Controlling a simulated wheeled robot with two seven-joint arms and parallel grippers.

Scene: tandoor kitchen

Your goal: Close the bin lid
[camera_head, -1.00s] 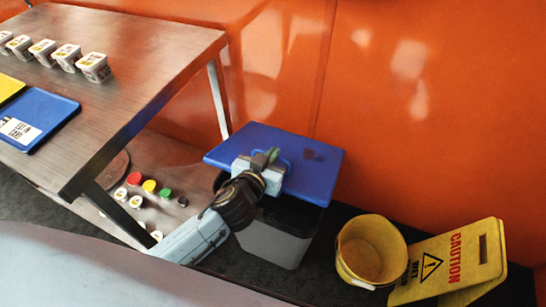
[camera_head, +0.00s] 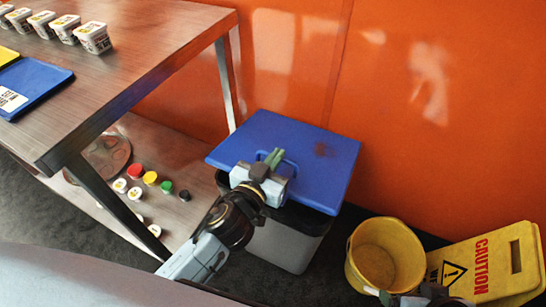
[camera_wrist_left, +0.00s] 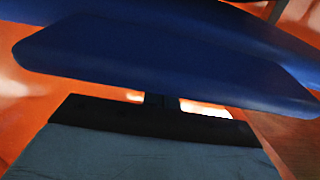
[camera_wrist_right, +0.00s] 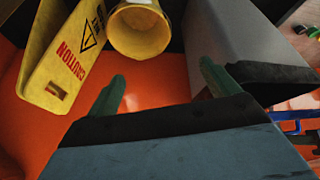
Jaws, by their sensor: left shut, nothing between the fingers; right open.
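The blue bin lid (camera_head: 320,165) lies over the top of a grey bin (camera_head: 280,247) with a black rim, in the head view. Dark black shows under its front edge; I cannot tell whether the lid sits fully down. My left gripper (camera_head: 273,158) is shut and empty, its green fingertips over the lid near its moulded handle area. In the left wrist view the blue lid (camera_wrist_left: 160,60) fills the upper part and the fingers are hidden. My right gripper (camera_wrist_right: 162,85) is open and empty; the grey bin (camera_wrist_right: 225,40) shows beyond it in the right wrist view.
A yellow bucket (camera_head: 385,257) and a yellow caution sign (camera_head: 490,265) stand right of the bin. A metal table (camera_head: 130,75) stands left, with tubs (camera_head: 93,37) and a blue tray (camera_head: 30,88) on it. Small jars (camera_head: 150,178) sit on its lower shelf. An orange wall is behind.

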